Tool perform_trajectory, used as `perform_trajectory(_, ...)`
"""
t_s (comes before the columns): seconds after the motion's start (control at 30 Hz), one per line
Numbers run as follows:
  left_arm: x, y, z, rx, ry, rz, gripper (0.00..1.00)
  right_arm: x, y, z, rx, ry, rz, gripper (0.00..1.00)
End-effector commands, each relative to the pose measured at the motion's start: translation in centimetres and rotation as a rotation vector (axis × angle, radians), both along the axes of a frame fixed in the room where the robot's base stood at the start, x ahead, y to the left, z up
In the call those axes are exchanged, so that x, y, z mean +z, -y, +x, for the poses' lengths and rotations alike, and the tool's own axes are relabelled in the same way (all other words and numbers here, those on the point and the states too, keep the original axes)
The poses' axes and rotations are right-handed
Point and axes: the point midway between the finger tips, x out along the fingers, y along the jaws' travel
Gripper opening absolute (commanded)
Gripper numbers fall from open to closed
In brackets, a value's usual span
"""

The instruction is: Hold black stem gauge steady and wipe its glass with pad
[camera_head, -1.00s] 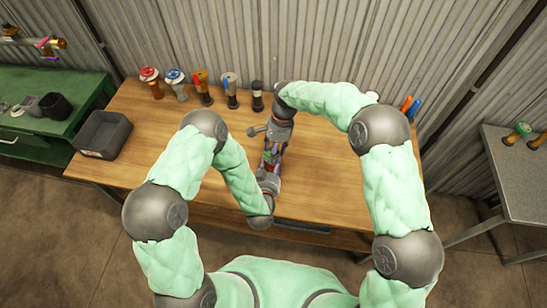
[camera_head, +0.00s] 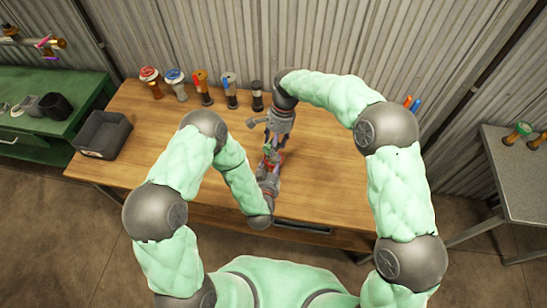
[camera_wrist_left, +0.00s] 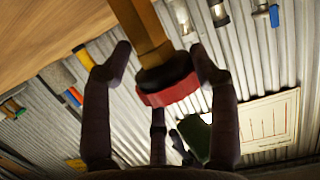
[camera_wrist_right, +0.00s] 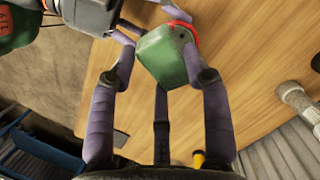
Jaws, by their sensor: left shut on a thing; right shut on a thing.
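My left gripper (camera_wrist_left: 160,65) is shut on a red-rimmed gauge (camera_wrist_left: 168,90) with a dark collar and a brown, brass-like stem. Its glass is not clearly visible. My right gripper (camera_wrist_right: 165,65) is shut on a green pad (camera_wrist_right: 165,58). The red rim (camera_wrist_right: 188,26) shows just behind the pad in the right wrist view; I cannot tell whether they touch. In the head view, my right gripper (camera_head: 275,137) points down above my left gripper (camera_head: 269,166), with green and red between them. A dark-stemmed piece (camera_head: 257,96) stands upright in the row at the table's back.
Several coloured-top pieces stand left of the dark one, including a red-topped one (camera_head: 150,80). A grey bin (camera_head: 104,134) is at the wooden table's left end.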

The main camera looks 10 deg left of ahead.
Motion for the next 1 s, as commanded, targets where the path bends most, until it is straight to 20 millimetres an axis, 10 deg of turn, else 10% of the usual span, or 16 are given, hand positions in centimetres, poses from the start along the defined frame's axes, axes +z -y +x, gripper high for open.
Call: perform_trajectory(1.0,-1.2,0.0,-0.9,-0.001,-0.038,0.005,0.1,-0.1,8.0,0.0,0.001,-0.001,0.0,0.0)
